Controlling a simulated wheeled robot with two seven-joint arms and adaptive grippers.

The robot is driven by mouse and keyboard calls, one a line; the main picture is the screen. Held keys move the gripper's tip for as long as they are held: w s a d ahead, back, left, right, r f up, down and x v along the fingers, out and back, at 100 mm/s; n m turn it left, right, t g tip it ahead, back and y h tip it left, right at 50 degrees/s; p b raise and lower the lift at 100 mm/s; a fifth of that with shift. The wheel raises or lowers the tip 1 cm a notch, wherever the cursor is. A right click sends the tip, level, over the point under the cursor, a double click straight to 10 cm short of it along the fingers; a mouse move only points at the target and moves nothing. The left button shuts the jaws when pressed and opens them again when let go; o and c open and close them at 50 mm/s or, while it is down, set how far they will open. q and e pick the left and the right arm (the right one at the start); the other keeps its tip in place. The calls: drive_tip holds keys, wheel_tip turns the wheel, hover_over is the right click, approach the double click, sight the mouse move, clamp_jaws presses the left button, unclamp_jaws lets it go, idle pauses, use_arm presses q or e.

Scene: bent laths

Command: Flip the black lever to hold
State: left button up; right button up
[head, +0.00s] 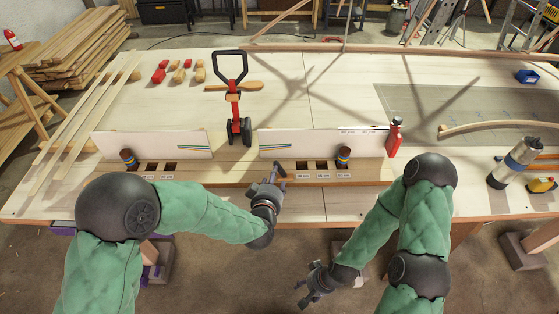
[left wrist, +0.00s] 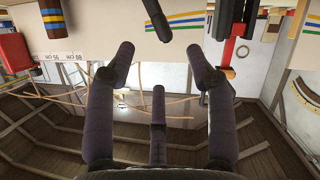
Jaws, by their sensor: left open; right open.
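A dark lever, seemingly the black lever (head: 279,168), stands at the front wooden rail between the two white panels. In the left wrist view its dark rounded end (left wrist: 158,20) shows at the top, beyond the fingers. My left gripper (head: 271,187) is just in front of it, and the wrist view shows its fingers (left wrist: 160,55) spread with nothing between them. Lever and gripper look close in the head view; I cannot tell whether they touch. The hold mark cannot be made out. My right gripper (head: 312,284) is open and empty, low in front of the bench.
White panels (head: 158,144) (head: 318,143) stand behind the slotted rail (head: 225,172). Striped cylinders (head: 128,158) (head: 343,156) stand at the rail. A red-and-black tool with a loop handle (head: 236,100) rises behind. A red bottle-like object (head: 394,137) stands at the right panel's end.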

sight(279, 163)
use_arm(q)
drive_tip(key=b+x, duration=0.1)
drive_tip(key=x, duration=0.9)
drive_tip(key=shift+f, duration=0.1)
clamp_jaws()
